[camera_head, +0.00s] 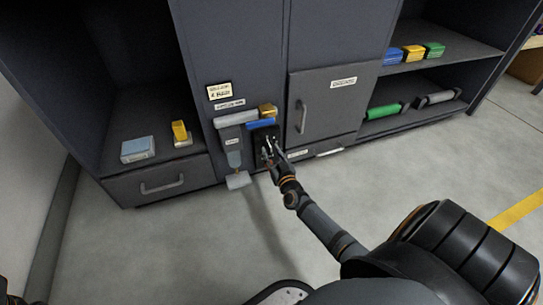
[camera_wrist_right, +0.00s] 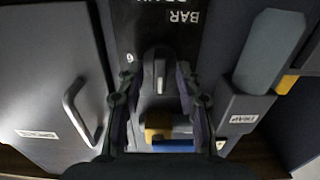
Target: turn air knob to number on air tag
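The air knob (camera_wrist_right: 160,76) shows in the right wrist view as a dark round knob with a pale bar, on a black panel (camera_wrist_right: 160,25) with upside-down lettering that includes "BAR". My right gripper (camera_wrist_right: 158,80) is open, one finger on each side of the knob; contact cannot be told. In the head view my right gripper (camera_head: 269,151) is at the black panel and mostly hides the knob. A cream tag (camera_head: 220,91) and a white label (camera_head: 230,104) are on the cabinet above; their print is too small to read.
A grey unit (camera_head: 233,145) with a nozzle stands left of the panel, above a small pale tray (camera_head: 238,180). A yellow block (camera_head: 267,110) and blue bar (camera_head: 261,124) are just above the panel. A handled door (camera_head: 325,105) is right. Floor in front is clear.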

